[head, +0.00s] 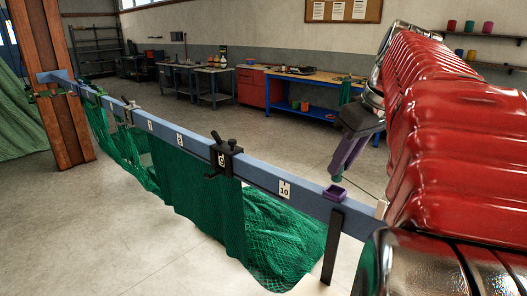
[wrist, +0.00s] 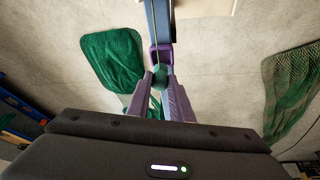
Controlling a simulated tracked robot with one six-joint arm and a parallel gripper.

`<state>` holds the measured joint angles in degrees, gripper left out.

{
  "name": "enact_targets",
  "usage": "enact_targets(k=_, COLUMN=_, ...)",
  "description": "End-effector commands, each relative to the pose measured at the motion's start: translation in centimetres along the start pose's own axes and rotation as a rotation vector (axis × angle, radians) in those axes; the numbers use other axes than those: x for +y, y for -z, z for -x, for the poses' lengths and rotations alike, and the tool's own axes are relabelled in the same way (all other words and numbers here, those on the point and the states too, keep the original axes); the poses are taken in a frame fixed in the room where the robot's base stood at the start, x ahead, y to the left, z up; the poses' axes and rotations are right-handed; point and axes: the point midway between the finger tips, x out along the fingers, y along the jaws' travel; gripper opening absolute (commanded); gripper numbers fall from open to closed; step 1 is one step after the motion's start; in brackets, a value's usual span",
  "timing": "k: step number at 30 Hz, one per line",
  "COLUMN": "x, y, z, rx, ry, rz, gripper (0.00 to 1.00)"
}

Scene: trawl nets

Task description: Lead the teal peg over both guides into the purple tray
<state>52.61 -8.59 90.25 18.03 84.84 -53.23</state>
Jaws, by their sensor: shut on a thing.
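My gripper (wrist: 159,84) has purple fingers. They are shut on the teal peg (wrist: 159,77), whose rounded end shows at the fingertips. In the head view my gripper (head: 340,172) points down at the right, with a little of the peg (head: 338,178) at its tip. The small open purple tray (head: 334,193) sits on the blue beam near its right end, close below the peg in the picture. In the wrist view the tray (wrist: 160,53) lies just beyond the peg; I cannot tell if they touch. I cannot clearly pick out the two guides.
The blue beam (head: 262,176) carries numbered tags and a black clamp (head: 223,158). Green netting (head: 195,190) hangs below it. A thin line (wrist: 154,28) runs along the beam towards the peg. A wooden post (head: 62,100) stands left. Benches stand far behind across open floor.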

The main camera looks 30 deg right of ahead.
Motion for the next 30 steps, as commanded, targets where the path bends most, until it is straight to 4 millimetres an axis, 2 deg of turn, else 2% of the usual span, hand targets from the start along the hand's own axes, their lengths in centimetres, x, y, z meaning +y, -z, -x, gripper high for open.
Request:
enact_targets(k=15, x=0.0, y=-1.1, z=-2.6, rx=0.0, ry=0.0, rz=0.0, gripper=0.0)
enact_targets(k=30, x=0.0, y=-1.3, z=-3.2, rx=0.001, ry=0.0, rz=0.0, gripper=0.0)
